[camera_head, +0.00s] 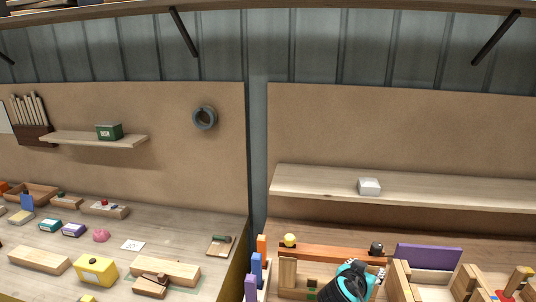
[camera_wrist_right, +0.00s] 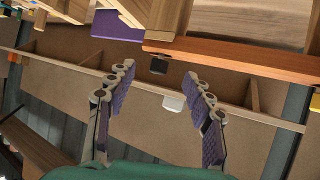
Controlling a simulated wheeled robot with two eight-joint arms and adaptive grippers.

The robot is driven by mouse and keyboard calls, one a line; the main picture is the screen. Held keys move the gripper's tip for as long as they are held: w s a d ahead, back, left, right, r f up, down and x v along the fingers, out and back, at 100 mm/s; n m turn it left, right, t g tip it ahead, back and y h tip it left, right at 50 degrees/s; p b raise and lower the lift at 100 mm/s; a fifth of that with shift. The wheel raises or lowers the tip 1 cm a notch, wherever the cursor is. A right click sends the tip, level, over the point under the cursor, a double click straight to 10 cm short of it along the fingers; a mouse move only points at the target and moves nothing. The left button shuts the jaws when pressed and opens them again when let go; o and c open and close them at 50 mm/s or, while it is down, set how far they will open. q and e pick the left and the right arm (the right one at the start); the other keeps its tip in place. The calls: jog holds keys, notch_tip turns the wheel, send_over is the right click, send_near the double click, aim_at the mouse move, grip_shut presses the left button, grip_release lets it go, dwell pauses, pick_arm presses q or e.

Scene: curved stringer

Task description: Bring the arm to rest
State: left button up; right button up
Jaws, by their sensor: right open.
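My right gripper (camera_head: 366,269) shows at the bottom of the head view, in front of the orange-brown bar on the right bench. In the right wrist view its two fingers (camera_wrist_right: 158,76) are spread apart with nothing held between them. My left gripper is not in view.
The right bench holds an orange-brown bar (camera_head: 335,252), a yellow ball (camera_head: 290,240), a purple block (camera_head: 428,257) and several wooden blocks near the gripper. A shelf (camera_head: 450,188) carries the white box (camera_head: 369,186). The left bench (camera_head: 150,225) holds several small items.

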jog(key=s+a+f+n+g+y+b, duration=0.1)
jog(key=s+a+f+n+y, duration=0.3)
jog(key=s, duration=0.5)
jog(key=s+a+f+n+g+y+b, duration=0.1)
jog(key=s+a+f+n+y+b, duration=0.1)
jog(key=s+a+f, duration=0.4)
jog(key=s+a+n+y, duration=0.1)
jog(key=s+a+y, duration=0.1)
jog(key=s+a, duration=0.1)
jog(key=shift+s+n, duration=0.15)
jog(key=shift+n, duration=0.25)
